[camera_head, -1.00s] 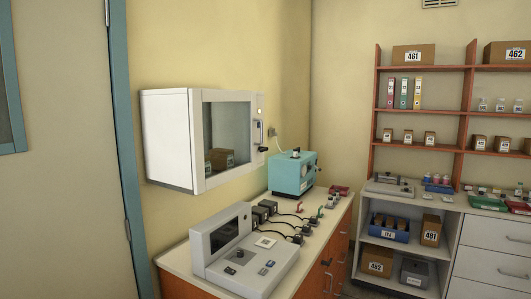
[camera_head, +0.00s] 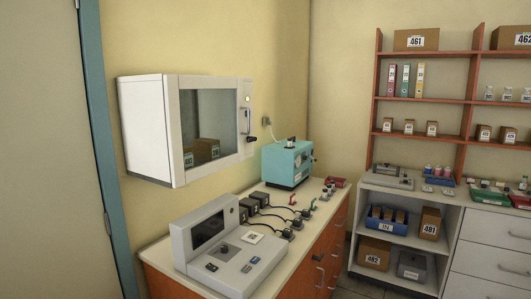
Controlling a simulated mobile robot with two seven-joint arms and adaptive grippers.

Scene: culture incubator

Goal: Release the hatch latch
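A white wall-mounted incubator (camera_head: 145,128) hangs on the yellow wall at the left, above the counter. Its glass-fronted hatch (camera_head: 212,115) looks closed, and boxes show behind the glass. On the right side of the hatch front are a vertical handle (camera_head: 247,121), a small light (camera_head: 247,99) and a dark latch knob (camera_head: 251,140) below. The exact setting of the latch is too small to tell. Neither of my grippers shows in the head view.
Below the hatch, a counter (camera_head: 160,253) with orange fronts carries a grey console (camera_head: 228,248), black plugs with cables and a teal device (camera_head: 287,163). Shelves (camera_head: 420,52) and a white cabinet (camera_head: 455,238) stand at the right. Dark floor lies between counter and cabinet.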

